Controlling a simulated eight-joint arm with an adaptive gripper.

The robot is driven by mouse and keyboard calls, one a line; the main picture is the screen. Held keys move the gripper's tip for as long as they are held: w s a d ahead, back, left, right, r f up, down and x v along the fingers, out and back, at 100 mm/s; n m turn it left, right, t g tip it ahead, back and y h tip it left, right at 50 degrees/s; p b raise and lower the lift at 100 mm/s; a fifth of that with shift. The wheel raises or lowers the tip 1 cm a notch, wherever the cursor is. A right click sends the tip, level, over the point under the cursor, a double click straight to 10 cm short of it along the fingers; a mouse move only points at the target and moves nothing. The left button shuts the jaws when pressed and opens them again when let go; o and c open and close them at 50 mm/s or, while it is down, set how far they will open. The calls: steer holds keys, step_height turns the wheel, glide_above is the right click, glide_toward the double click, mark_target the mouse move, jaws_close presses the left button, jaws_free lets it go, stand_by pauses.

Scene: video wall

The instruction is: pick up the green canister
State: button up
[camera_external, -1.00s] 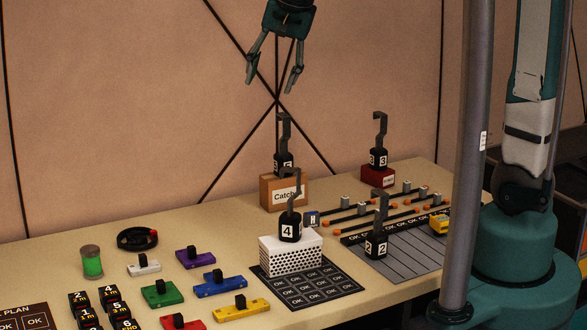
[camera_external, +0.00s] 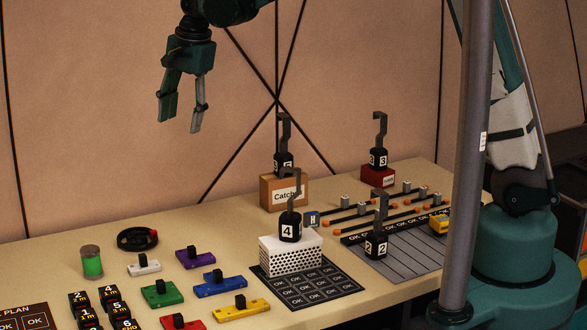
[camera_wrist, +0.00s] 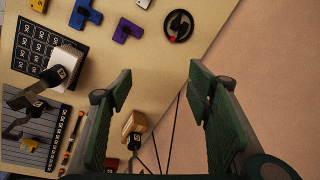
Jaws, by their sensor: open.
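The green canister (camera_external: 92,262) stands upright at the left part of the table, a clear cylinder with green inside and a grey lid. It is left of a black ring-shaped item (camera_external: 138,239). My gripper (camera_external: 179,127) is open and empty, high above the table, up and to the right of the canister. In the wrist view my two fingers (camera_wrist: 160,92) are spread apart with nothing between them. The canister does not show in the wrist view.
Coloured blocks with black knobs, such as the green one (camera_external: 162,293), lie right of the canister. Hooked numbered weights stand on a white perforated box (camera_external: 290,257), a cardboard box (camera_external: 284,196) and a red box (camera_external: 378,177). A dark plan board (camera_external: 24,319) lies at the front left.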

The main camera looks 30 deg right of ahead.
steer(key=w+a+f+m+g, duration=0.1)
steer(key=a+f+m, duration=0.2)
steer(key=a+f, duration=1)
steer(key=m+g+h, duration=0.1)
steer(key=m, duration=0.2)
glide_above(91, 258)
steer(key=w, duration=0.2)
step_height(91, 258, down, 12)
steer(key=shift+w+d+r, duration=0.1)
steer(key=shift+w+r, duration=0.05)
steer(key=shift+r, duration=0.05)
steer(key=shift+f, duration=1.25)
steer(key=shift+w+d+f+b, duration=0.1)
steer(key=shift+f+b, duration=0.1)
steer(key=shift+f, duration=1.15)
steer(key=shift+d+f+b, duration=0.1)
steer(key=shift+f+b, duration=0.1)
steer(key=shift+f, duration=1.1)
